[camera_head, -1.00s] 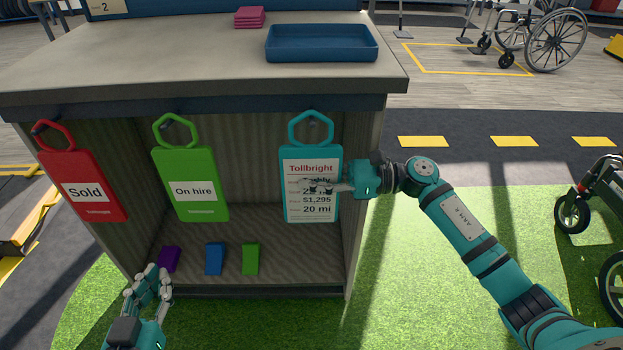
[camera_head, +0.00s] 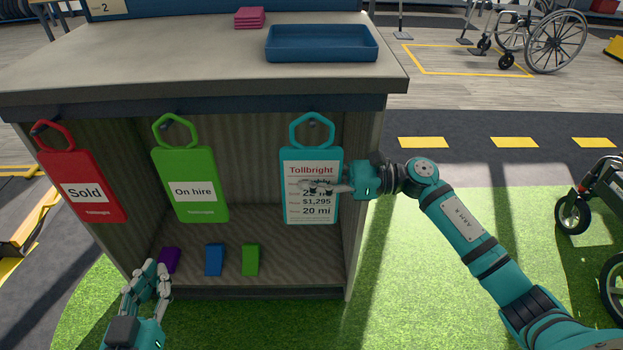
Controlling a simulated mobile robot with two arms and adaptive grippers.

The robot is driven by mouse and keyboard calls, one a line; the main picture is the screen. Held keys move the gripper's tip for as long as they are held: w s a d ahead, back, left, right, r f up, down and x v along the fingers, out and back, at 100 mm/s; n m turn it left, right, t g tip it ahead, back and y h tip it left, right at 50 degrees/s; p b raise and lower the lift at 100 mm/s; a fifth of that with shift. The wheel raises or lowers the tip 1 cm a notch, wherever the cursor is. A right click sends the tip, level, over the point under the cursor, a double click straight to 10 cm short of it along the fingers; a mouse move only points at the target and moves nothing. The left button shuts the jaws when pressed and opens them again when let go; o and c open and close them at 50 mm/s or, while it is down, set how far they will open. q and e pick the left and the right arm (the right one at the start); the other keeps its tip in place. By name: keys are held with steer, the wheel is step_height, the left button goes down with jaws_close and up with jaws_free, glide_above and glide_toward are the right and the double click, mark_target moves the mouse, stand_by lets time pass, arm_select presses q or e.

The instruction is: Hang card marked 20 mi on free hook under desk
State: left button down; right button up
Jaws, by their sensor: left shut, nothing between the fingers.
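The teal-framed card marked Tollbright and 20 mi (camera_head: 312,212) hangs upright at the right of the opening under the desk. Its teal loop is around or in front of a small dark hook (camera_head: 313,117); I cannot tell which. My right gripper (camera_head: 314,187) reaches in from the right, its fingers across the card's face and covering some text. Whether they grip the card is unclear. My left gripper (camera_head: 156,272) is shut and empty at the lower left, in front of the desk's lower shelf.
A red Sold card (camera_head: 97,207) and a green On hire card (camera_head: 190,208) hang to the left. Purple (camera_head: 169,260), blue (camera_head: 214,260) and green (camera_head: 251,260) blocks sit on the shelf (camera_head: 300,268). A blue tray (camera_head: 320,56) is on the desktop.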

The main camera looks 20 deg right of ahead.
steer(key=o, duration=0.4)
steer(key=shift+o, duration=0.2)
